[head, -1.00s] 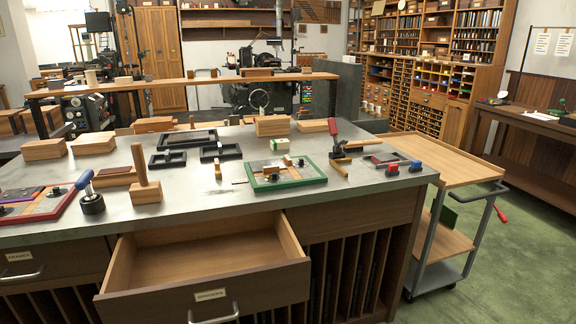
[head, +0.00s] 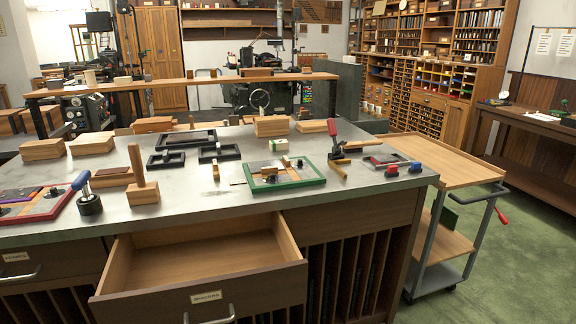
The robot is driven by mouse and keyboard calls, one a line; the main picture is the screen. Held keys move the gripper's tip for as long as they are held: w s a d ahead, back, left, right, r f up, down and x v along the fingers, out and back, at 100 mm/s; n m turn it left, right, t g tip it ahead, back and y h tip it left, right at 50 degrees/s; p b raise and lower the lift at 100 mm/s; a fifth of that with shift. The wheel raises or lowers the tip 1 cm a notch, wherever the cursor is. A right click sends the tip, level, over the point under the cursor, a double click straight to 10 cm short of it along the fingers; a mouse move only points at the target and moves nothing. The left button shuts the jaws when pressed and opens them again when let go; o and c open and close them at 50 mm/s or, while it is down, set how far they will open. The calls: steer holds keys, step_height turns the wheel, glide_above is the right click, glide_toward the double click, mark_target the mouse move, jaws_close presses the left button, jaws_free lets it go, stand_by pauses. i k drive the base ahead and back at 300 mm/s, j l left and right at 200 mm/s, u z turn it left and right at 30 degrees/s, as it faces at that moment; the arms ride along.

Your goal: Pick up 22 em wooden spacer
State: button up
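My gripper is out of view. Several small wooden pieces lie on the grey-topped workbench (head: 200,205), and I cannot tell which is the 22 em spacer, as no size marks are readable. A small narrow brown piece (head: 216,171) is near the middle of the top, in front of a black frame. A tan wooden strip (head: 338,171) lies right of the green-framed tray (head: 313,182). Small light wooden pieces (head: 285,161) sit on that tray. A labelled drawer (head: 205,295) below the top is open and looks empty inside.
The open drawer juts from the bench front. A wooden mallet (head: 142,180), a blue-handled tool (head: 86,195), a red-handled tool (head: 335,140) and wooden blocks (head: 272,126) stand on the bench. A trolley (head: 450,165) is at its right. Green floor at the right is open.

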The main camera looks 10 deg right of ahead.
mark_target(286, 161)
steer(key=i+l, duration=0.15)
steer(key=l, duration=0.25)
steer(key=i+l, duration=0.1)
steer(key=l, duration=0.35)
steer(key=i+l+u, duration=0.1)
steer(key=l, duration=0.3)
steer(key=i+l, duration=0.15)
steer(key=l, duration=0.3)
steer(key=i+l, duration=0.1)
steer(key=l, duration=0.35)
steer(key=i+l, duration=0.15)
steer(key=l, duration=0.25)
steer(key=i+l+u, duration=0.1)
steer(key=l, duration=0.35)
steer(key=i+l, duration=0.3)
steer(key=l, duration=0.15)
steer(key=i+l, duration=0.35)
steer(key=i, duration=0.55)
steer(key=l+u, duration=0.05)
